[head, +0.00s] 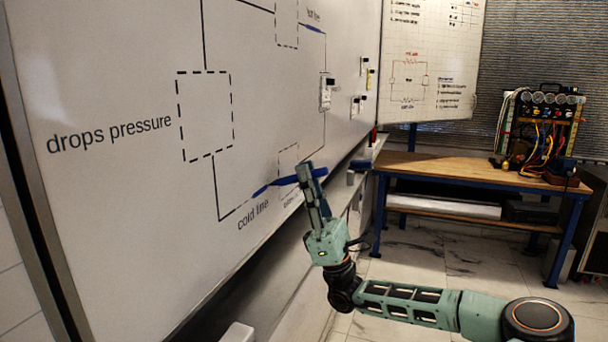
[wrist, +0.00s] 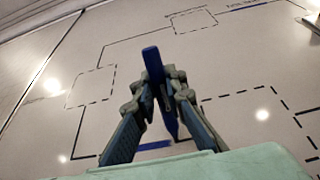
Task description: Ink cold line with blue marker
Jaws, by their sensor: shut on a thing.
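My gripper (head: 312,182) is shut on the blue marker (head: 318,172), in front of the whiteboard's lower part. In the wrist view the marker (wrist: 153,64) stands between the gripper's fingers (wrist: 160,85), with its tip end toward the board. The cold line has a short blue stroke (head: 260,190), just above the "cold line" label (head: 253,214). The stroke also shows in the wrist view (wrist: 154,146), and the marker's tip is close to its right end. I cannot tell whether the tip touches the board. Black line continues left of the stroke to a corner.
The whiteboard (head: 110,100) bears a dashed box diagram and a "drops pressure" label. Another blue stroke (head: 312,29) lies near the top label. A tray with a blue item (head: 360,164) runs below the board. A wooden bench (head: 450,170) carries a gauge rig (head: 540,135).

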